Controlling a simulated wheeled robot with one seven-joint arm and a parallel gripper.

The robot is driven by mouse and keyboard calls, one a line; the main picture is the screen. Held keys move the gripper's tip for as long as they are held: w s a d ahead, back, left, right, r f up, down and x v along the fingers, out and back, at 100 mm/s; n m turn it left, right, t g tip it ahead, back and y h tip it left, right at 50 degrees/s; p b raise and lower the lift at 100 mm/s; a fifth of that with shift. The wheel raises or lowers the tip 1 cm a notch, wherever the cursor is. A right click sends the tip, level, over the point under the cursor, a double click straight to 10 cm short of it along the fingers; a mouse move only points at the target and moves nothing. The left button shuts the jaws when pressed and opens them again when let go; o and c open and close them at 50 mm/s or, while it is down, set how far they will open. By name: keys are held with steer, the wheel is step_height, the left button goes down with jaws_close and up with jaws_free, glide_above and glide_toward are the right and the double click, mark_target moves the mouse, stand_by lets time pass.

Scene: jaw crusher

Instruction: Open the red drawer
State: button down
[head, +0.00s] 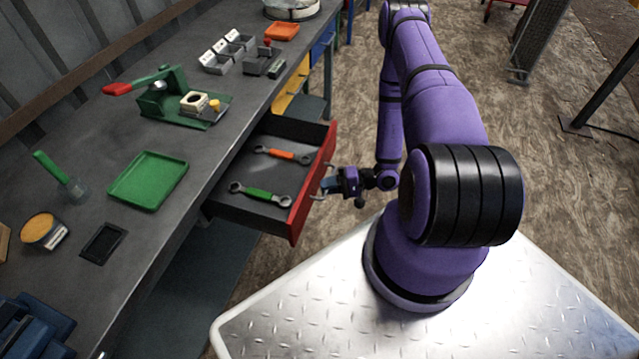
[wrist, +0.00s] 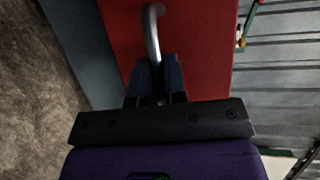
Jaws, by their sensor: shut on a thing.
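The red drawer (head: 312,183) under the workbench stands pulled well out in the head view. Its dark inside shows a wrench with an orange grip (head: 283,154) and a wrench with a green grip (head: 260,194). My gripper (head: 328,185) is at the drawer front, shut on the metal handle. In the wrist view the red front (wrist: 200,45) fills the middle, and the curved handle (wrist: 153,30) runs down between the fingers (wrist: 156,80). The lower end of the handle is hidden by the fingers.
The workbench (head: 105,205) carries a green tray (head: 148,181), a green press with a red lever (head: 165,95), grey bins (head: 228,50) and an orange tray (head: 282,32). A yellow drawer (head: 291,95) and a blue drawer (head: 322,46) sit farther along. The floor (head: 300,250) beside the open drawer is clear.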

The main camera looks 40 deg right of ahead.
steer(key=shift+d, duration=0.1)
steer(key=c, duration=1.2)
jaws_free()
steer(key=shift+s+d, duration=0.1)
steer(key=v, duration=1)
steer(key=shift+s+d, duration=0.2)
steer(key=shift+r, duration=0.1)
